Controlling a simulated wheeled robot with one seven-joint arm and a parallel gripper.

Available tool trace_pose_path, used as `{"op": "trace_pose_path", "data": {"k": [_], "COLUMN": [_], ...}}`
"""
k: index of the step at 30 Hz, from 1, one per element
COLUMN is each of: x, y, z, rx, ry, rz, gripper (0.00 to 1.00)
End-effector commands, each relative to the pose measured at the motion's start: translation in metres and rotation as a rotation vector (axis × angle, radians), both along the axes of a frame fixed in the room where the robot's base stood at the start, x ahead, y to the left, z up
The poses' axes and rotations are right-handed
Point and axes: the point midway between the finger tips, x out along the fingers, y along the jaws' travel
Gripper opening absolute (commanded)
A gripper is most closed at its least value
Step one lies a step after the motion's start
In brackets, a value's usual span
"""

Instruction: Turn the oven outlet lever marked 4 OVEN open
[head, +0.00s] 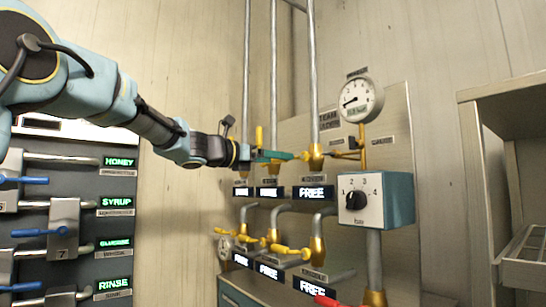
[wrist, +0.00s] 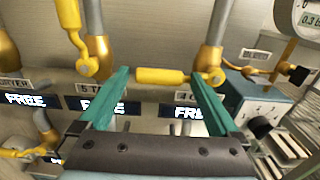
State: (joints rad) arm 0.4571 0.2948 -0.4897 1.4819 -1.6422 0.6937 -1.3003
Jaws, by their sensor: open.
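The yellow outlet lever (wrist: 160,75) lies crosswise to its pipe, pivoting on a brass valve (wrist: 215,78). The label beneath it (wrist: 197,97) seems to begin with 4, but the rest is too blurred to read. In the head view the same brass valve (head: 315,157) sits on the right vertical pipe, and the lever is mostly hidden by my gripper (head: 280,155). In the wrist view my gripper (wrist: 160,92) is open, its green fingers spread to either side of the lever. Whether they touch it I cannot tell.
Another yellow lever (wrist: 70,18) stands upright on the neighbouring valve to the left. A gauge (head: 360,99) and a dial box (head: 375,200) are right of the valve. Lower yellow levers (head: 290,252) and FREE displays (head: 313,193) sit below. A shelf (head: 510,95) is at far right.

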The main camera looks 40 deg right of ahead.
Motion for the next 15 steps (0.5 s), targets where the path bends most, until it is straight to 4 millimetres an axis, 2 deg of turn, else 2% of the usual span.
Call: {"op": "trace_pose_path", "data": {"k": [5,15], "x": [0.0000,0.0000], "y": [0.0000,0.0002], "z": [-0.0004,-0.0005], "rx": [0.000,0.001], "ry": [0.000,0.000], "rz": [0.000,0.000], "gripper": [0.97,0.60]}}
